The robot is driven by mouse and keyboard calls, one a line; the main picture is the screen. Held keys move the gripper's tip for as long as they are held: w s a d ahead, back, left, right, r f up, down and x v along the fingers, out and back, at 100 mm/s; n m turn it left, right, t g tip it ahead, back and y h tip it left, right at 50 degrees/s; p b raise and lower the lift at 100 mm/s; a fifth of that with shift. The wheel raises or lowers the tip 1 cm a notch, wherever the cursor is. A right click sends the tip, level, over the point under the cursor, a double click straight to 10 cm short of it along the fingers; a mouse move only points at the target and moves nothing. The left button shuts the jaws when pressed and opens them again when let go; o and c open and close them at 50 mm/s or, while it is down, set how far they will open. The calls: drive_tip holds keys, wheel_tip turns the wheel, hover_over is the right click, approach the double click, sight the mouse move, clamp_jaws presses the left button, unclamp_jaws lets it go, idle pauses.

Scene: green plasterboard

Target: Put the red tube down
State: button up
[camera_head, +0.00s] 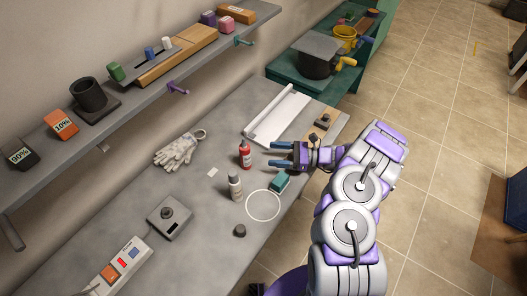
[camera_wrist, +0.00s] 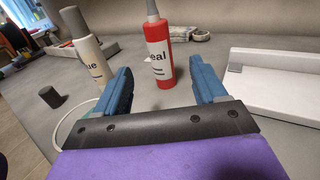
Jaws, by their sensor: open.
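The red tube (camera_head: 245,156) stands upright on the grey bench, with a grey cap and a white label that reads "eal" in the wrist view (camera_wrist: 158,52). My gripper (camera_head: 271,153) has two blue fingers, spread apart and empty. In the head view the tube is just left of the fingertips, with a small gap. In the wrist view it appears between the two fingers (camera_wrist: 164,78), just beyond their tips. A white circle outline (camera_head: 263,219) is marked on the bench, nearer the front edge; the tube is outside it.
A white glue bottle (camera_head: 235,188) stands beside the circle, with a teal block (camera_head: 280,181) and a dark knob (camera_head: 240,231) near it. A white tray-like piece (camera_head: 280,118) lies behind my gripper. Gloves (camera_head: 180,149) lie left. A shelf (camera_head: 135,95) overhangs the bench's wall side.

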drive_tip(key=shift+s+d, duration=0.1)
drive_tip(key=shift+d, duration=0.35)
drive_tip(key=shift+a+r, duration=0.2)
drive_tip(key=s+a+r+n+g+h, duration=0.2)
drive_tip(key=s+a+r+n+g, duration=0.25)
drive_tip(key=r, duration=0.45)
drive_tip(key=s+a+r+n+g+h, duration=0.2)
drive_tip(key=s+a+r+n+g, duration=0.1)
drive_tip(key=s+a+r+n, duration=0.4)
drive_tip(key=s+d+r+n+h, duration=0.3)
drive_tip(key=s+r+h, duration=0.1)
drive_tip(key=s, duration=0.4)
drive_tip(key=s+d+r+n+h, duration=0.2)
drive_tip(key=s+r+n+h, duration=0.15)
drive_tip(key=s, duration=0.45)
drive_tip(key=s+d+n+t+h, duration=0.1)
drive_tip(key=s+d+t+h, duration=0.2)
drive_tip(key=s+d+h, duration=0.3)
drive_tip(key=s+d, duration=0.4)
drive_tip(key=d, duration=0.1)
drive_tip(key=shift+s+d+r+n, duration=0.25)
drive_tip(key=shift+s+d+n, duration=0.05)
drive_tip(key=shift+s, duration=0.1)
